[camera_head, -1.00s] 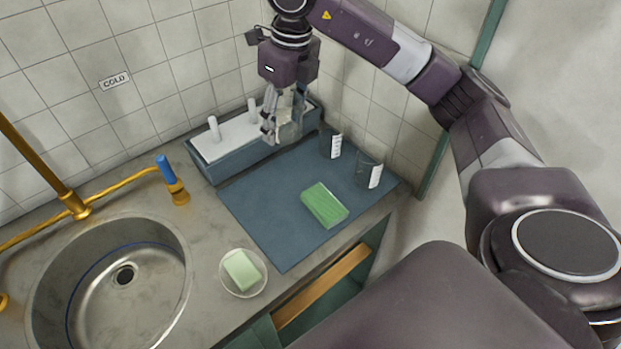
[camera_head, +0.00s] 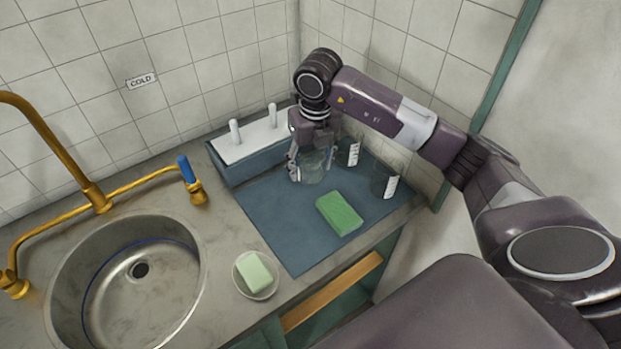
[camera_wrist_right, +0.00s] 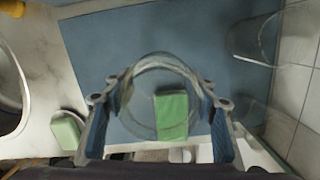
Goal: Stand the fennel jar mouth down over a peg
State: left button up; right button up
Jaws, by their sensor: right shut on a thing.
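My right gripper (camera_head: 311,172) is shut on a clear glass jar (camera_head: 314,166) over the back part of the blue mat, in front of the rack's right end. In the right wrist view the jar (camera_wrist_right: 150,70) sits between the two fingers (camera_wrist_right: 155,112) of this gripper, its round outline facing the camera. I cannot read a label on it or tell which way its mouth points. The rack (camera_head: 262,161) has a white top with two upright white pegs showing, a left one (camera_head: 235,132) and a right one (camera_head: 273,116); both look bare. My left gripper is not in view.
Two clear beakers with white labels, one (camera_head: 343,154) close beside the gripper and one (camera_head: 379,182) further right, stand on the mat (camera_head: 270,215). A green sponge (camera_head: 339,213) lies in front. Soap (camera_head: 254,272), a sink (camera_head: 130,285) and a brass tap (camera_head: 95,195) are leftward.

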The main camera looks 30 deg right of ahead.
aim_at(310, 192)
notch_tip(310, 192, down, 6)
jog(key=shift+r+p, duration=0.1)
jog(key=shift+p, duration=0.5)
jog(key=shift+f, duration=0.2)
jog(key=o, duration=1.1)
jog(key=shift+f, duration=0.2)
jog(key=o, duration=0.5)
jog(key=shift+c, duration=0.2)
jog(key=shift+r, duration=0.1)
